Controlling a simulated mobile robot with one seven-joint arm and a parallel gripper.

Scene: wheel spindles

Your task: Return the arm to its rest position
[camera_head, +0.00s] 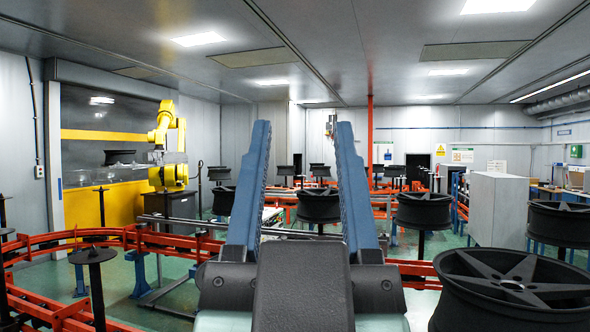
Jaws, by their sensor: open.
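My gripper (302,135) fills the middle of the head view. Its two long blue fingers rise from a dark base and stand wide apart. It is open, and nothing is between the fingertips except the distant room. Several dark wheels stand on spindles around it. The nearest wheel (512,288) is at the lower right, apart from the gripper. Another wheel (423,210) stands further back, right of the right finger. A wheel (318,204) shows between the fingers, well beyond them. The rest of my arm is mostly out of view.
An empty spindle with a disc top (92,256) stands at left beside a red conveyor rail (150,240). A yellow robot arm (167,145) stands at the back left. A grey cabinet (497,209) is at right. Free space lies above the gripper.

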